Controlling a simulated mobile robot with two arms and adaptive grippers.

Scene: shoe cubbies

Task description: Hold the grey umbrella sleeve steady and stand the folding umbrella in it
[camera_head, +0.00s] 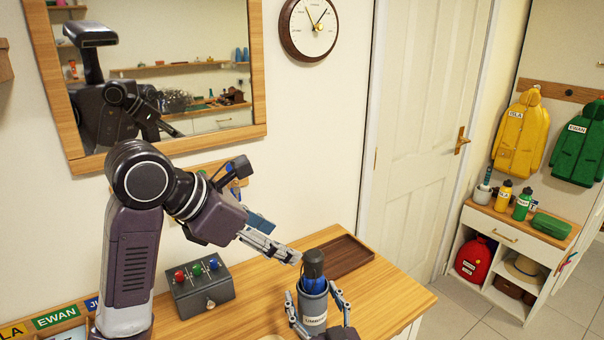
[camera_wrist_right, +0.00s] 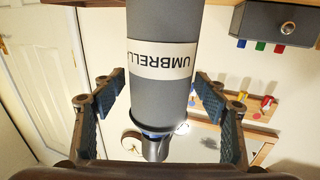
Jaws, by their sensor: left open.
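The grey umbrella sleeve (camera_head: 315,304) stands upright on the wooden cabinet top, its UMBRELLA label showing; it fills the middle of the right wrist view (camera_wrist_right: 160,90). The blue folding umbrella (camera_head: 313,271) stands in it, its dark handle and some blue above the rim. The handle also shows in the right wrist view (camera_wrist_right: 155,149). My right gripper (camera_head: 315,294) is open around the sleeve, one finger on each side, with gaps visible in the wrist view. My left gripper (camera_head: 293,256) is open and empty, its tips just left of the umbrella's handle.
A brown tray (camera_head: 345,255) lies behind the sleeve. A grey box with coloured knobs (camera_head: 203,288) stands to the left, below the mirror (camera_head: 170,75). The cabinet top right of the sleeve (camera_head: 385,302) is clear.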

